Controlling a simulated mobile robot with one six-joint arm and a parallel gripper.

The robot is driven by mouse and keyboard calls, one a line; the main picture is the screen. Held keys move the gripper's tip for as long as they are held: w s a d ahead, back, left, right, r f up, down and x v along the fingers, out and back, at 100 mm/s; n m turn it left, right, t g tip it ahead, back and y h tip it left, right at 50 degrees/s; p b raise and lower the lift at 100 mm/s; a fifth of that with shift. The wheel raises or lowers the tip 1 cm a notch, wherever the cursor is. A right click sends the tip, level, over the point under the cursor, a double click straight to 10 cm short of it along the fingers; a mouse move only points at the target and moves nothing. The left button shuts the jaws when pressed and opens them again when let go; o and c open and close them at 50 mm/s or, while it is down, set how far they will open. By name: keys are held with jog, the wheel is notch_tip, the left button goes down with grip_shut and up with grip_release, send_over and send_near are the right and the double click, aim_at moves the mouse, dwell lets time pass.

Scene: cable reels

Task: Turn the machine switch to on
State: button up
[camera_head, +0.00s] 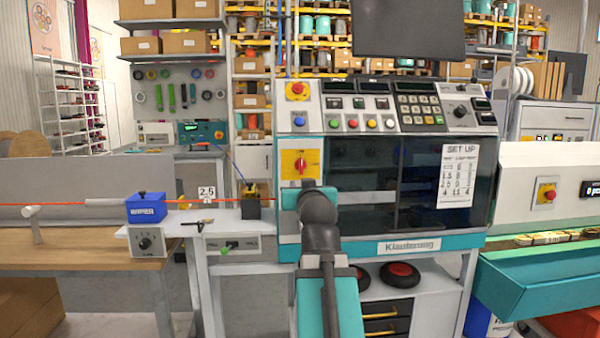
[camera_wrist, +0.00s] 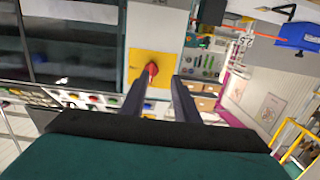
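The machine switch is a red rotary knob (camera_head: 301,164) on a yellow plate, on the left side of the teal and white machine's front. In the head view its handle looks roughly upright. My gripper (camera_head: 312,190) is just below it, largely hidden by my own arm. In the wrist view the red switch knob (camera_wrist: 151,71) shows ahead of the fingertips, closer to the left finger. In that view my gripper (camera_wrist: 162,82) is open, with a clear gap between its fingers and nothing held. I cannot tell whether a finger touches the knob.
A red button on yellow (camera_head: 297,89) and a blue button (camera_head: 298,121) sit above the switch. A keypad panel (camera_head: 420,108) lies to the right. A blue device (camera_head: 146,208) with an orange cable stands on the left bench. A dark monitor (camera_head: 408,30) hangs above.

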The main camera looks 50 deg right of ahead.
jog(key=s+r, duration=0.2)
jog(key=r, duration=0.1)
jog(key=shift+d+h, duration=0.15)
jog(key=shift+h, duration=0.25)
jog(key=shift+w+d+r+p, duration=0.1)
jog(key=shift+w+d+p, duration=0.1)
jog(key=shift+p, duration=0.2)
jog(key=p, duration=0.9)
send_near(302, 165)
jog(key=shift+w+d, duration=0.2)
jog(key=shift+w, duration=0.1)
jog(key=p+x, duration=0.2)
jog(key=p, duration=0.4)
jog(key=w+p, duration=0.1)
jog(key=p, duration=0.1)
jog(key=shift+d+p, duration=0.4)
jog(key=p+x, duration=0.1)
jog(key=p, duration=0.3)
jog(key=shift+w+d, duration=0.25)
jog(key=shift+p+x, duration=0.35)
jog(key=shift+x, duration=1)
